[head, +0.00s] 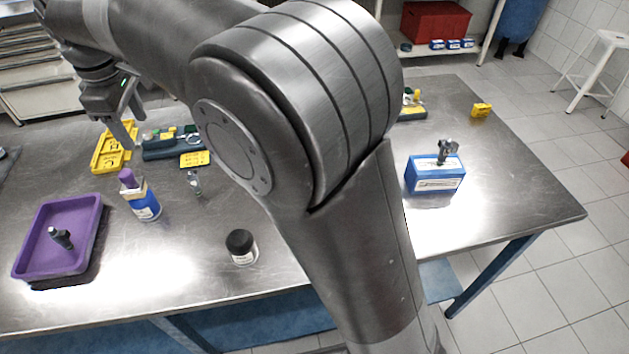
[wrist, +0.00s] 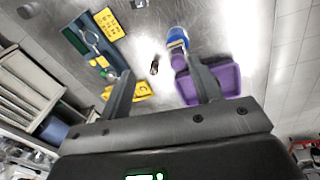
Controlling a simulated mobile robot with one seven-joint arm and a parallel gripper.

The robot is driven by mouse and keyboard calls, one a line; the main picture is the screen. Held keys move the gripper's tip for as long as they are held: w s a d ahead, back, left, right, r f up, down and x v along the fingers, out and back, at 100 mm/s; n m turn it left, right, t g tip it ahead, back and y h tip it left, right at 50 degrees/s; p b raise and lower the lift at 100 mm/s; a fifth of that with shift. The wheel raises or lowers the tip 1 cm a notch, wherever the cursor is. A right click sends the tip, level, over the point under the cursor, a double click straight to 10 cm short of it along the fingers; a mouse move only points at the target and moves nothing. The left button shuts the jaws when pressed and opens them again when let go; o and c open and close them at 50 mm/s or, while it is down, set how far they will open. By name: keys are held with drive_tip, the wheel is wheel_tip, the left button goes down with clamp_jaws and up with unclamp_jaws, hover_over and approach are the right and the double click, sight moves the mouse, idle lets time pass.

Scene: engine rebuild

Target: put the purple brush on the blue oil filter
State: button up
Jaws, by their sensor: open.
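The blue oil filter (head: 147,208) stands upright on the left part of the metal table, with a white label band. The purple brush (head: 127,178) shows directly above it, its pale part against the filter's top, and it seems to rest there slightly tilted. The wrist view shows the filter (wrist: 177,34) with the purple brush (wrist: 178,58) overlapping it, near one finger. My gripper (head: 125,114) is open and empty, above and behind the filter, apart from the brush. It also shows in the wrist view (wrist: 160,68). The exact contact between brush and filter is hard to see.
A purple tray (head: 22,262) holding a dark part is at left. A small metal part (head: 194,184) and a black-capped jar (head: 241,248) stand nearby. Yellow pieces (head: 108,150) and a dark tool tray (head: 165,150) lie behind. A blue box (head: 435,180) is at right.

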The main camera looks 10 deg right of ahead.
drive_tip(key=s+d+r+m+t+y, duration=0.15)
drive_tip(key=d+m, duration=0.25)
drive_tip(key=d, duration=0.7)
drive_tip(key=s+d+r+m+h, duration=0.1)
drive_tip(key=s+d+m, duration=0.2)
drive_tip(key=d, duration=0.7)
drive_tip(key=s+d+f+m+t, duration=0.1)
drive_tip(key=s+d+f+m, duration=0.2)
drive_tip(key=s+d, duration=0.4)
drive_tip(key=s+d+f+m+t, duration=0.1)
drive_tip(key=s+d+f+m, duration=0.3)
drive_tip(key=s+d+m, duration=0.2)
drive_tip(key=s+d+h, duration=0.1)
drive_tip(key=s+d, duration=0.1)
drive_tip(key=s, duration=0.1)
drive_tip(key=shift+d+f+t, duration=0.15)
drive_tip(key=shift+d+t, duration=0.05)
drive_tip(key=shift+t, duration=0.15)
